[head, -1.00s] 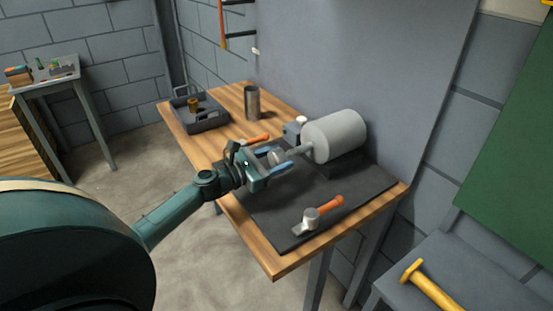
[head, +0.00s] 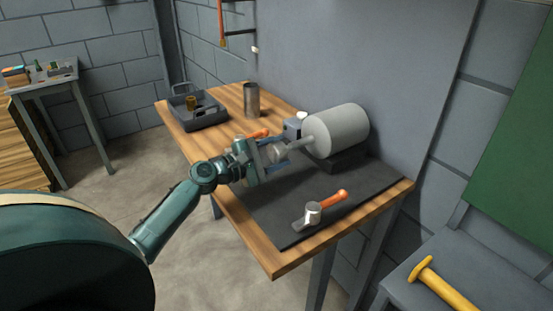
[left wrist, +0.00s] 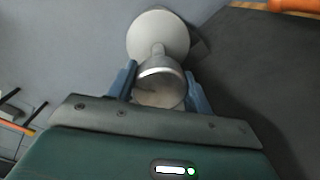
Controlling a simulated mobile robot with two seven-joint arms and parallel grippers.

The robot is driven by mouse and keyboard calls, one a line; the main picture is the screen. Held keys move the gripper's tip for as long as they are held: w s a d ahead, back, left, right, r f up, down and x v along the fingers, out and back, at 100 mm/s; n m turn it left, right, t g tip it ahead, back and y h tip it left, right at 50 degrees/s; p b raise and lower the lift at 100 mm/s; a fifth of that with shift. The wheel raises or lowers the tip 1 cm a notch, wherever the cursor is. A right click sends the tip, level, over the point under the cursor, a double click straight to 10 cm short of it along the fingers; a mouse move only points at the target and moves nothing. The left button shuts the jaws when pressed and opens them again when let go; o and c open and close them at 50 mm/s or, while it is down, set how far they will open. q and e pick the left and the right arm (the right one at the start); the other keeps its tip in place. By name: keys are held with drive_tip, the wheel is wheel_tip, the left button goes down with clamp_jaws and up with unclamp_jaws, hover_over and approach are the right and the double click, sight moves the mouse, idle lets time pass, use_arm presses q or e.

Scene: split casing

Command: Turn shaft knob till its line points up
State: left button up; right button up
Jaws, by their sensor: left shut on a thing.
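A grey motor-like casing (head: 340,130) lies on its side on the dark mat, with a shaft (head: 297,147) sticking out toward my left arm. The round metal shaft knob (head: 278,153) is at the shaft's end; it also shows in the left wrist view (left wrist: 160,88). My left gripper (head: 276,156) is shut on the knob, with a blue finger on each side of it in the left wrist view (left wrist: 159,86). I cannot make out the line on the knob. My right gripper is not in view.
Another orange handle (head: 258,134) lies behind my gripper. A metal cylinder (head: 252,100) and a dark tray (head: 205,123) stand at the table's far end. A yellow hammer (head: 440,286) lies on a grey surface at right.

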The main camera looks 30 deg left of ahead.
use_arm(q)
drive_tip(key=shift+f+m+b, duration=0.25)
drive_tip(key=shift+m+b, duration=0.35)
drive_tip(key=shift+m, duration=0.3)
drive_tip(key=shift+m+b, duration=0.5)
drive_tip(key=shift+m, duration=0.1)
drive_tip(key=shift+m+b, duration=0.5)
drive_tip(key=shift+m, duration=0.3)
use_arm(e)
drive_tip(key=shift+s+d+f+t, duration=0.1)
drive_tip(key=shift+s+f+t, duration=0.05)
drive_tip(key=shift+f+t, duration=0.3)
use_arm(q)
drive_tip(key=shift+r, duration=0.1)
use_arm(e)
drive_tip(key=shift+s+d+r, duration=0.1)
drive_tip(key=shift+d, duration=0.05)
use_arm(q)
drive_tip(key=o, duration=1)
drive_tip(key=shift+s, duration=0.1)
drive_tip(key=b+v, duration=0.1)
drive_tip(key=v, duration=1.2)
drive_tip(key=shift+r, duration=0.15)
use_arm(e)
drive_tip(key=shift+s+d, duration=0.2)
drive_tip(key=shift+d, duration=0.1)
